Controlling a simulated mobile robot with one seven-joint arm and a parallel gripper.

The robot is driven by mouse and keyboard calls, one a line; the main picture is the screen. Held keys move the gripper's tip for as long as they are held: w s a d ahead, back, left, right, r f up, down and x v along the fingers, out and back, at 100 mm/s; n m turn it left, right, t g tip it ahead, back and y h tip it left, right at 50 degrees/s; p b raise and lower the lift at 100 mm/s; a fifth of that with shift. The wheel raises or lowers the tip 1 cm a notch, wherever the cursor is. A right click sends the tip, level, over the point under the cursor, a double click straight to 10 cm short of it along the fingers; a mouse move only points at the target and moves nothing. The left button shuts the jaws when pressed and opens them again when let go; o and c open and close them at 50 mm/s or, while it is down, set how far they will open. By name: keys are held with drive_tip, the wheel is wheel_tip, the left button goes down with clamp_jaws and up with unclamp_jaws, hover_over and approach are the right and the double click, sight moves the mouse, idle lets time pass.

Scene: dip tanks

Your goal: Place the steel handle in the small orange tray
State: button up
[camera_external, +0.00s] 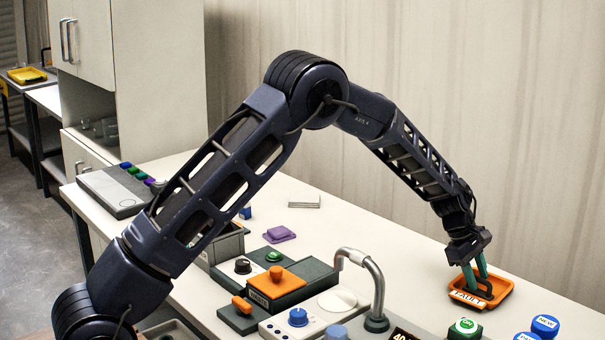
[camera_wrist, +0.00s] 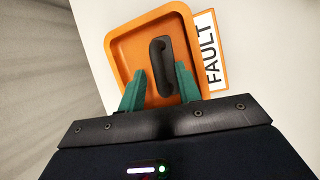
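The small orange tray (camera_external: 509,284) lies at the right of the white table with a FAULT label on its near side; it also shows in the wrist view (camera_wrist: 123,48). A dark grey handle (camera_wrist: 160,53), apparently the steel handle, lies inside the tray. In the external view the handle (camera_external: 485,289) is small and partly hidden by the fingers. My gripper (camera_external: 476,279) points down into the tray. Its green fingers (camera_wrist: 160,72) are apart on either side of the handle's lower part. Orange tray floor shows between the left finger and the handle. The right finger is close to the handle; contact is unclear.
A green button (camera_external: 466,326) and blue NEW-type knobs (camera_external: 545,325) stand in front of the tray. A curved metal pipe (camera_external: 375,285) rises to the left. Control boxes (camera_external: 275,285) and a purple block (camera_external: 279,234) lie further left. The table behind the tray is clear.

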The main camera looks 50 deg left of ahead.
drive_tip(key=shift+r, duration=0.15)
drive_tip(key=s+a+r+m, duration=0.1)
drive_tip(key=s+a+r, duration=0.2)
drive_tip(key=s+r, duration=0.35)
drive_tip(key=s+a+r+m, duration=0.2)
drive_tip(key=s+a+r, duration=0.1)
drive_tip(key=r, duration=0.6)
drive_tip(key=s+a+r+m, duration=0.1)
drive_tip(key=s+a+r, duration=0.25)
drive_tip(key=r, duration=0.45)
drive_tip(key=s+a+r+m+t+y, duration=0.15)
drive_tip(key=s+r, duration=0.25)
drive_tip(key=s, duration=0.4)
drive_tip(key=s+a+r+m+g, duration=0.1)
drive_tip(key=s+a+r+m, duration=0.3)
drive_tip(key=s, duration=0.5)
drive_tip(key=s+a+m+t+y, duration=0.1)
drive_tip(key=s+a+m, duration=0.2)
drive_tip(key=s, duration=1.2)
drive_tip(key=s+a+f+m+t+y, duration=0.1)
drive_tip(key=s+m, duration=0.4)
drive_tip(key=s, duration=1)
drive_tip(key=shift+a+y, duration=0.45)
drive_tip(key=shift+a, duration=0.45)
